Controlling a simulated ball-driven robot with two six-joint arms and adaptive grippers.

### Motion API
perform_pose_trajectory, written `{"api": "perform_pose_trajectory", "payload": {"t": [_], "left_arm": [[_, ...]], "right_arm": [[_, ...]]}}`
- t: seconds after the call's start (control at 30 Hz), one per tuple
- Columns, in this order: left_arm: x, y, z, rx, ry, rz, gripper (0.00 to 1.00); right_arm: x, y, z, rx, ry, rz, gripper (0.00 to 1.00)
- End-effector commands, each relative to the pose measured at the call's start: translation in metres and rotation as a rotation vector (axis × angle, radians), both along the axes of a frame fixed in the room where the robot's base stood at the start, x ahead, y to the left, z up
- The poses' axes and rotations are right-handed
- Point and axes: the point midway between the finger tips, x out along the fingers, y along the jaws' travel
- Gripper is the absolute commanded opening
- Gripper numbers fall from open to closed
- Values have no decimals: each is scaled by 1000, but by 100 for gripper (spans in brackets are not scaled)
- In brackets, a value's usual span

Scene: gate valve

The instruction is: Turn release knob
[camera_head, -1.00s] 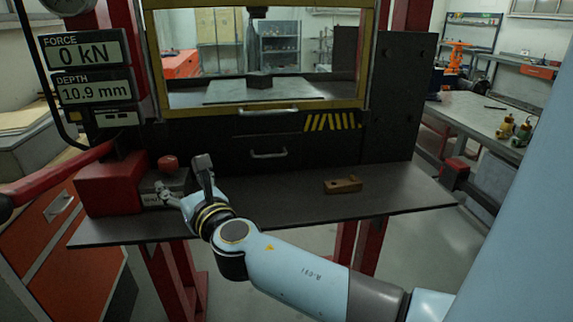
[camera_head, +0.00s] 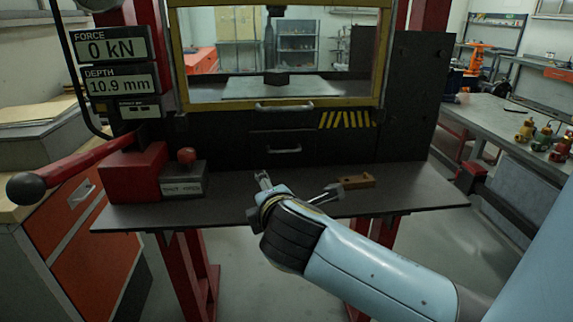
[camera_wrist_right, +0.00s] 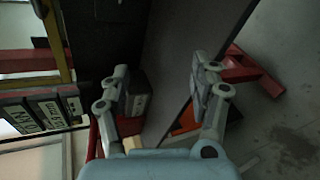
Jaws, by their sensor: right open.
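The release knob (camera_head: 187,156) is a red ball on top of a small dark grey block (camera_head: 186,181) with a light "SHUT - OPEN" label. The block stands beside a red pump box (camera_head: 134,173) at the left of the press shelf. My right gripper (camera_head: 299,186) is open and empty, over the shelf, to the right of the knob and apart from it. In the right wrist view its spread fingers (camera_wrist_right: 160,90) show, with the labelled block (camera_wrist_right: 136,95) beyond the left finger. I cannot make out the knob there. My left gripper is not in view.
A red lever (camera_head: 75,166) with a dark end reaches left from the pump box. A small wooden block (camera_head: 355,181) lies on the dark shelf (camera_head: 425,193) at the right. Displays (camera_head: 112,47) read 0 kN and 10.9 mm. The shelf between knob and gripper is clear.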

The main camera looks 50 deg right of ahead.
Motion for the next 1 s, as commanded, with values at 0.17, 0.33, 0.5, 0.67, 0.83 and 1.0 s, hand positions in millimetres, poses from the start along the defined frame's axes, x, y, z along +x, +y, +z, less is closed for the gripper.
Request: {"api": "perform_pose_trajectory", "payload": {"t": [0.17, 0.33, 0.5, 0.67, 0.83, 1.0], "left_arm": [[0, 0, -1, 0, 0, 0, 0], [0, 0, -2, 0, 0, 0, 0], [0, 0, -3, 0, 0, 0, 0], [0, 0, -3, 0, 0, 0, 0], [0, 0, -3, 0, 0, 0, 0], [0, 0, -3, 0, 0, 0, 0]], "right_arm": [[-33, 12, -19, 296, -28, -144, 63], [-55, 27, -34, 499, -30, -250, 63], [-67, 36, -42, 605, -24, -309, 63], [-71, 40, -44, 641, -22, -329, 63], [-71, 40, -44, 641, -23, -329, 63], [-71, 40, -44, 639, -22, -328, 63]]}}
